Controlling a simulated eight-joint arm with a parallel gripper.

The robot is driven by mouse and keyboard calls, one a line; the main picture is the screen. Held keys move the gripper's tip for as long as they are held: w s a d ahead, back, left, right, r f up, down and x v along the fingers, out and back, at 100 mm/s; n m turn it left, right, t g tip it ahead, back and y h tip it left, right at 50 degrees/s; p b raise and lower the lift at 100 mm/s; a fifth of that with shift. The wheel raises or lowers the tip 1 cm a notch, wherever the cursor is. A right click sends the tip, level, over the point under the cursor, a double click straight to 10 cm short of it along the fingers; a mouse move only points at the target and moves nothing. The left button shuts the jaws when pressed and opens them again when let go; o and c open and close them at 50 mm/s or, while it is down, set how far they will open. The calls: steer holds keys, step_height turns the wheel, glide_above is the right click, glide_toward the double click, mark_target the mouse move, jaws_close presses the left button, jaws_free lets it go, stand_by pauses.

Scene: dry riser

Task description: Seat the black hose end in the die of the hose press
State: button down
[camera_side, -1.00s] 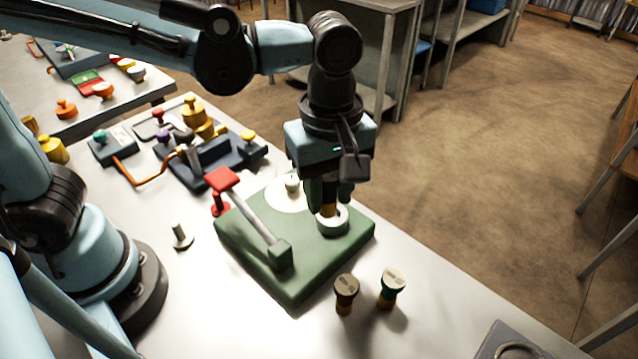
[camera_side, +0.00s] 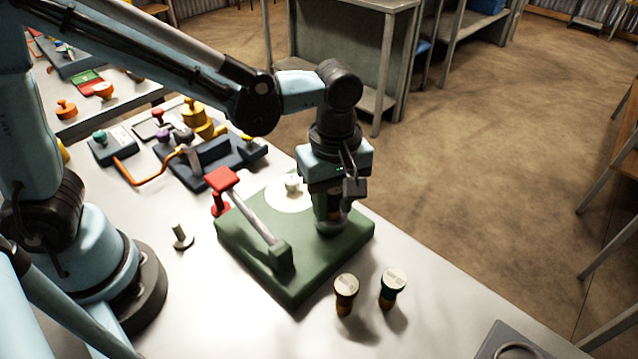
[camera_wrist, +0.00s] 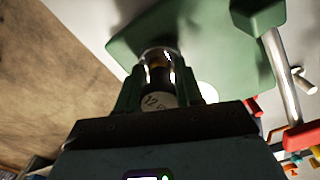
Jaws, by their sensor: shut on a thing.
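The green hose press (camera_side: 262,262) stands on the white bench, with a grey lever (camera_side: 254,222) ending in a red handle (camera_side: 222,178). My gripper (camera_side: 331,214) is low over the press's right corner, shut on a dark hose end with a pale marked top (camera_wrist: 158,102). The hose end is upright. Its lower end is at the ring-shaped die (camera_wrist: 160,54), which shows around it in the wrist view. The fingers hide much of both in the side view, so I cannot tell how deep it sits.
Two other hose ends stand on the bench in front of the press: one dark brown (camera_side: 346,292), one with a green band (camera_side: 392,286). A dark blue fixture (camera_side: 212,160) lies behind. A grey plate (camera_side: 510,343) is front right.

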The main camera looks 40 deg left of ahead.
steer(key=shift+f, duration=0.2)
steer(key=shift+f, duration=0.35)
steer(key=shift+w, duration=0.1)
steer(key=c, duration=0.8)
jaws_free()
steer(key=shift+o, duration=0.3)
step_height(320, 180, up, 12)
steer(key=shift+r, duration=0.15)
steer(key=shift+a+r, duration=0.1)
steer(key=shift+r, duration=0.25)
steer(key=s+a+f+m+t, duration=0.1)
steer(key=a+f+m+t, duration=0.1)
steer(key=a+m, duration=0.4)
steer(key=s+a+f+m+t, duration=0.2)
steer(key=a+m+t, duration=0.3)
steer(key=a, duration=0.5)
steer(key=shift+f+m, duration=0.25)
steer(key=shift+m, duration=1.05)
